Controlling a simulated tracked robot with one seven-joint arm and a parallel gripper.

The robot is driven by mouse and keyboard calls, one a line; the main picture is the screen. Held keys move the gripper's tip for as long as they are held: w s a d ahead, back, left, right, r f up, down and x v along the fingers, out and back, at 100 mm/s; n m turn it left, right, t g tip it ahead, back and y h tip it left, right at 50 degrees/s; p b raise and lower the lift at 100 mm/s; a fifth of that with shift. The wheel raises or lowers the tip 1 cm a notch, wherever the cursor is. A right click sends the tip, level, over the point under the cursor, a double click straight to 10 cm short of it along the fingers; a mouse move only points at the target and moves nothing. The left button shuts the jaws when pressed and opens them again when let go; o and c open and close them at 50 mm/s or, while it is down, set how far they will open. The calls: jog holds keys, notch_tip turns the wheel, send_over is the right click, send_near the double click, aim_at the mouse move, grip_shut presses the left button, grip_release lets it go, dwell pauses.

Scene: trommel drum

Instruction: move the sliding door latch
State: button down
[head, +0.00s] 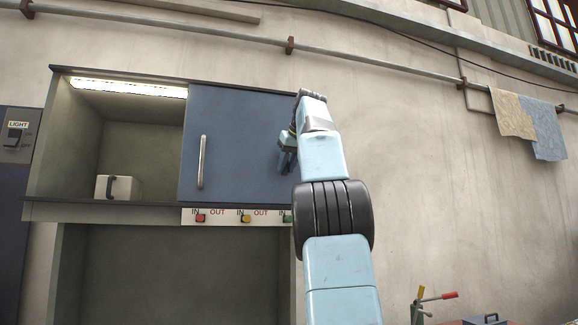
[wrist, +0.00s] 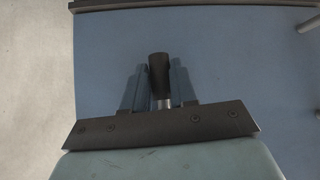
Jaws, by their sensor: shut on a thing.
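The blue sliding door (head: 235,125) covers the right part of a wall cabinet, and it fills most of the wrist view (wrist: 230,60). A latch with a black knob (wrist: 158,72) and a short metal stem sits on the door face. My gripper (wrist: 158,80) is shut on the latch, one finger on each side of the knob. In the head view my gripper (head: 286,152) is at the right part of the door, and the latch is hidden behind it. A vertical metal handle (head: 201,161) is on the left part of the door.
The cabinet's left part is open and lit, with a white box with a dark handle (head: 126,188) inside. A strip of IN/OUT buttons (head: 222,217) runs below the door. Cloths (head: 530,125) hang on a wall pipe at the right. Levers (head: 430,298) stand at lower right.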

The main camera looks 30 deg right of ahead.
aim_at(287, 166)
jog(key=c, duration=1.3)
grip_release()
jog(key=shift+w+f, duration=0.15)
jog(key=shift+w, duration=0.05)
jog(key=shift+o, duration=0.9)
jog(key=shift+w, duration=0.15)
jog(key=shift+o, duration=1)
jog(key=shift+s, duration=0.2)
jog(key=shift+v, duration=2.5)
jog(key=s+a, duration=0.1)
jog(key=s, duration=1.1)
jog(key=shift+f, duration=0.1)
